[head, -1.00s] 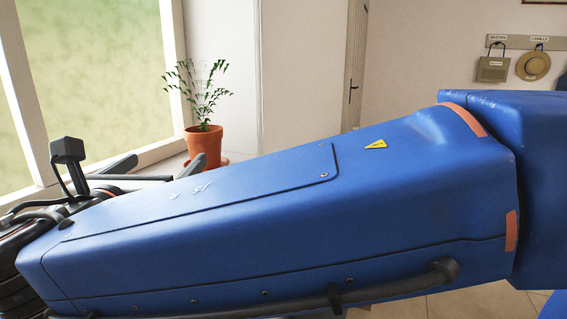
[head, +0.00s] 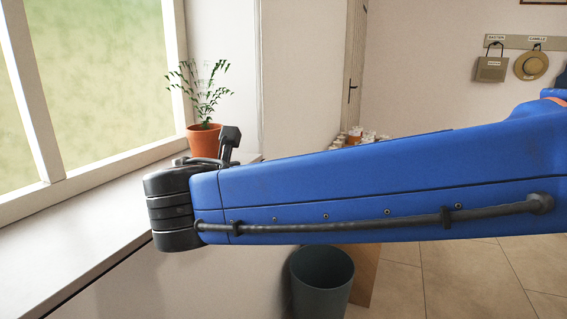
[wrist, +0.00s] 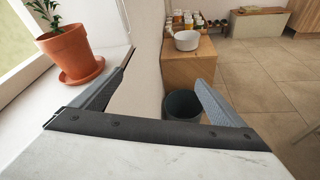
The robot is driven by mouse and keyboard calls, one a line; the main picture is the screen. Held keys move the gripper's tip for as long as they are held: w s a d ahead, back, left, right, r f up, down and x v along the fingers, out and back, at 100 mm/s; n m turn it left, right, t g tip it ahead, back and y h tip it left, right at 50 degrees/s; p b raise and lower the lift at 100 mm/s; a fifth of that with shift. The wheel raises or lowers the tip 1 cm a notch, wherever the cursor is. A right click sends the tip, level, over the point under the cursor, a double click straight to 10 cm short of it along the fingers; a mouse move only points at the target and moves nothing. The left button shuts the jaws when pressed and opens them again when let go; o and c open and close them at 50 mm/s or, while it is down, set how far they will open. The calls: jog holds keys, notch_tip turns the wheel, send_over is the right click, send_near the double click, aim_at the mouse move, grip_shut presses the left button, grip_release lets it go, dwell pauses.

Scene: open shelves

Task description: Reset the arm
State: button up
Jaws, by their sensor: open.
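My gripper (wrist: 160,88) shows in the wrist view with its two fingers spread wide apart and nothing between them. It is above the pale window sill, with the floor and a bin beyond the fingertips. In the head view my blue arm stretches across the middle from the right, and its dark wrist end is over the sill at the left.
A potted plant (head: 205,138) stands on the window sill (head: 80,232); its pot (wrist: 68,52) is left of my fingers in the wrist view. A dark bin (head: 322,280) stands on the floor beside a wooden cabinet (wrist: 190,70) with a white bowl (wrist: 187,40). Tiled floor is open at right.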

jog(key=s+d+f+m+g+h, duration=0.1)
jog(key=d+f+m+g, duration=0.4)
jog(key=d, duration=0.7)
jog(key=s+d+f+m+g, duration=0.1)
jog(key=d+f+m+g, duration=0.1)
jog(key=d+f+m, duration=0.8)
jog(key=s+d+f+m+g+y, duration=0.1)
jog(key=s+d+f+m+y, duration=0.1)
jog(key=s+d+f+m, duration=0.2)
jog(key=s+d+f+m+g+y, duration=0.1)
jog(key=s+d+f+m, duration=0.3)
jog(key=s+d+m, duration=0.4)
jog(key=s+m+y, duration=0.1)
jog(key=s+m, duration=0.1)
jog(key=s, duration=0.1)
jog(key=shift+s+f+m+y, duration=0.15)
jog(key=shift+f+m+y, duration=0.15)
jog(key=shift+f+m, duration=0.1)
